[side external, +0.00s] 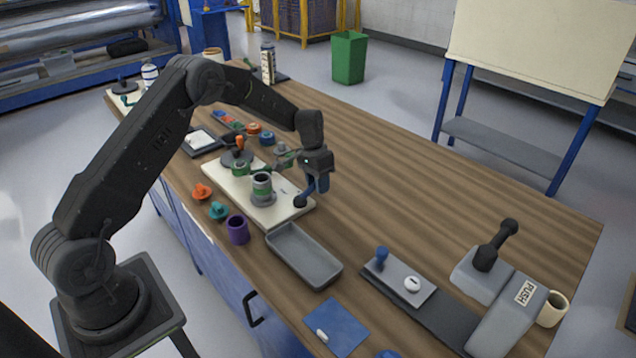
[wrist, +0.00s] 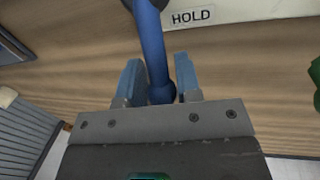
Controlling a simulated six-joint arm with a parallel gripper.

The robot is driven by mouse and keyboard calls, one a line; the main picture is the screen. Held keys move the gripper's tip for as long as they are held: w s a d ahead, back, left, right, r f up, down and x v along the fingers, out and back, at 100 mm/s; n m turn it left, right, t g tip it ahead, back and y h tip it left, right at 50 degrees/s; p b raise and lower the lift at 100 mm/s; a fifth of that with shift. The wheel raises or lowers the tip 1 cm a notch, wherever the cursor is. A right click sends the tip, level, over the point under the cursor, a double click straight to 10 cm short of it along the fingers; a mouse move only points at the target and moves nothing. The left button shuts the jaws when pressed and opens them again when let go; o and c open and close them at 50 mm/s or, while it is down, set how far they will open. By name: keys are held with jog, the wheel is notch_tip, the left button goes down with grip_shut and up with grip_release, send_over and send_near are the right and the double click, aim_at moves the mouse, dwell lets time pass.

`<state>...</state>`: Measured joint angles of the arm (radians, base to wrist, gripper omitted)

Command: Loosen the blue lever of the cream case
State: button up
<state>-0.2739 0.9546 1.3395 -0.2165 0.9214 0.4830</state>
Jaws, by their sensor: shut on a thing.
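The cream case (side external: 285,214) is a long, low slab on the wooden bench, left of centre in the side view. Its cream edge with a HOLD label (wrist: 228,14) shows at the top of the wrist view. The blue lever (wrist: 152,45) runs down from that edge and ends in a rounded knob between my fingers. My gripper (wrist: 158,78) is shut on the lever near this end, with one blue finger on each side. In the side view my gripper (side external: 321,184) points down beside the right end of the case, and a dark ball shows just left of the fingers.
A grey-green cylinder (side external: 262,187) stands on the case. A purple cup (side external: 238,230), a grey tray (side external: 303,256) and teal (side external: 218,211) and orange (side external: 201,191) knobs sit in front. A grey plate with a blue knob (side external: 382,256) lies right. The bench behind my gripper is clear.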

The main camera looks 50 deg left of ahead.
aim_at(297, 189)
jog(key=shift+a, duration=0.1)
grip_shut()
jog(key=a+n, duration=0.2)
jog(key=n, duration=0.1)
jog(key=shift+s+n+t, duration=0.15)
jog(key=shift+n+t, duration=0.15)
jog(key=shift+t, duration=0.1)
jog(key=n, duration=0.1)
jog(key=a+n, duration=0.1)
jog(key=shift+s+a+n, duration=0.1)
jog(key=shift+s+n, duration=0.2)
jog(key=shift+n, duration=0.1)
jog(key=n, duration=0.1)
jog(key=s+a+n+t, duration=0.1)
jog(key=n, duration=0.1)
jog(key=shift+s+a, duration=0.1)
jog(key=shift+a, duration=0.15)
jog(key=shift+s+a+n+y, duration=0.25)
jog(key=shift+s+n, duration=0.15)
jog(key=shift+n, duration=0.45)
jog(key=shift+s+a+n+y, duration=0.25)
jog(key=shift+s+n, duration=0.1)
jog(key=shift+n, duration=0.5)
jog(key=o, duration=1)
grip_release()
jog(key=shift+r, duration=0.1)
